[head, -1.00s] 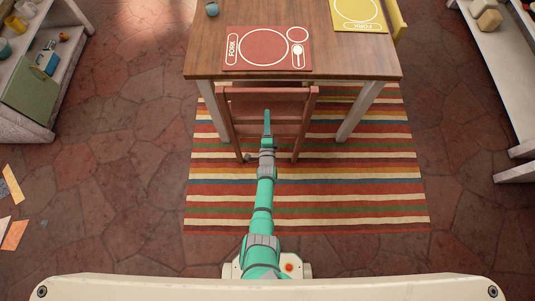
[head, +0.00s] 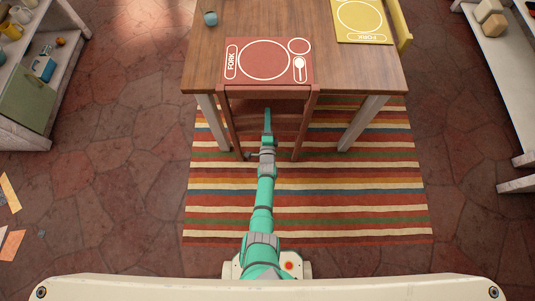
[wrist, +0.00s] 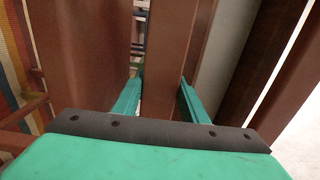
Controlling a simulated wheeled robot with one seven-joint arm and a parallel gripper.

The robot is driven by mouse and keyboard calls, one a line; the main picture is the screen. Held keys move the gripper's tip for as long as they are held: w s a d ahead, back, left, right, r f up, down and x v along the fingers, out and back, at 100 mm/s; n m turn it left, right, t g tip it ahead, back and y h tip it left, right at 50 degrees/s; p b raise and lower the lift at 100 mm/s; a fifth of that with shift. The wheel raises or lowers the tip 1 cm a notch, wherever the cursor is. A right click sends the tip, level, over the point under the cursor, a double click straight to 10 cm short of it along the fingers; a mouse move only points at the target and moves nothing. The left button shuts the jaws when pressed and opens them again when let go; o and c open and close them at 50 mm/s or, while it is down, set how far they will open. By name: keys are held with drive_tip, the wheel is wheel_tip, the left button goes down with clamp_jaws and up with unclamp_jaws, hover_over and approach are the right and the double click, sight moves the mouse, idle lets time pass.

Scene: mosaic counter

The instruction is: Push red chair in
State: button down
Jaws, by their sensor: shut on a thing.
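The red chair (head: 233,130) stands at the near side of the wooden table, its back toward me. Its top rail meets or slightly overlaps the table's near edge, and its seat is mostly hidden under the tabletop. My gripper (head: 267,112) reaches straight ahead into the chair's back. In the wrist view, the fingers of my gripper (wrist: 160,95) are on either side of a reddish-brown bar of the chair (wrist: 165,60), shut on it. The wooden table (head: 215,60) has pale legs on both sides of the chair.
A striped rug (head: 305,210) lies under the chair and table. A red placemat (head: 238,80), a yellow placemat (head: 345,32) and a small blue cup (head: 210,18) are on the table. A yellow chair (head: 402,35) is at its right. Shelves stand left (head: 20,130) and right (head: 510,100).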

drive_tip(key=shift+s+r, duration=0.1)
drive_tip(key=shift+r, duration=0.15)
drive_tip(key=c, duration=1.1)
unclamp_jaws()
drive_tip(key=shift+o, duration=0.3)
drive_tip(key=shift+f, duration=0.1)
drive_tip(key=shift+f, duration=0.1)
drive_tip(key=shift+d, duration=0.1)
drive_tip(key=shift+s, duration=0.35)
drive_tip(key=s, duration=1.1)
drive_tip(key=shift+s, duration=0.25)
